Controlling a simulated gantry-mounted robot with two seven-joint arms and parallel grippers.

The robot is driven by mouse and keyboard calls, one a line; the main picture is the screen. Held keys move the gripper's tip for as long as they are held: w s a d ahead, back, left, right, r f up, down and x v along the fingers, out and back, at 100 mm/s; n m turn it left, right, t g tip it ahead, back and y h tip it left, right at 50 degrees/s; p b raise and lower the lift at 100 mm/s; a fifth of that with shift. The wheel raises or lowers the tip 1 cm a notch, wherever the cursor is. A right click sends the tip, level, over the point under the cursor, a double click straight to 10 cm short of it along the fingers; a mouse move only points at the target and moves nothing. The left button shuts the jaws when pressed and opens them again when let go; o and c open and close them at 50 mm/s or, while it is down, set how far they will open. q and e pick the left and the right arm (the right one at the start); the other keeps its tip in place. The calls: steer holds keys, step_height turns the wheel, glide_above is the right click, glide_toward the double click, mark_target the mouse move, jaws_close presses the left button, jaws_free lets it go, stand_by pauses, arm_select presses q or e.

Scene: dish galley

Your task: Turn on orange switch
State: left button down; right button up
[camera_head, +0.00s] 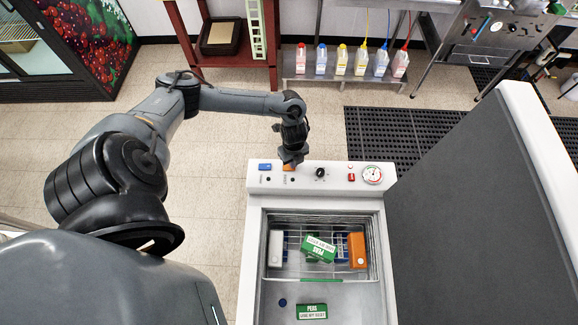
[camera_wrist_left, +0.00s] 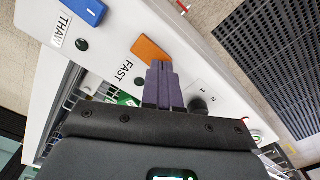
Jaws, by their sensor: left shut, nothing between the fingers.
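The orange switch (camera_wrist_left: 150,50) sits on the white control panel (camera_wrist_left: 215,84), beside the label "FAST". In the head view the orange switch (camera_head: 288,168) is mostly hidden by my left gripper (camera_head: 291,158). In the left wrist view my left gripper (camera_wrist_left: 161,66) is shut and empty, with its fingertips at the edge of the orange switch. I cannot tell whether they touch it. My right gripper is not in view.
The panel also carries a blue switch (camera_head: 265,167), a black knob (camera_head: 320,173), a red switch (camera_head: 351,177) and a gauge (camera_head: 372,175). Below is an open basin with a wire basket (camera_head: 345,220) holding boxes. A large grey panel (camera_head: 470,200) stands on the right.

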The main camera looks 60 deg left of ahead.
arm_select(q)
steer(key=shift+f+b, duration=0.45)
steer(key=shift+f, duration=0.25)
steer(key=shift+r, duration=0.15)
step_height(320, 180, up, 4)
steer(key=p, duration=0.4)
steer(key=shift+f, duration=0.2)
steer(key=shift+r+p, duration=1.65)
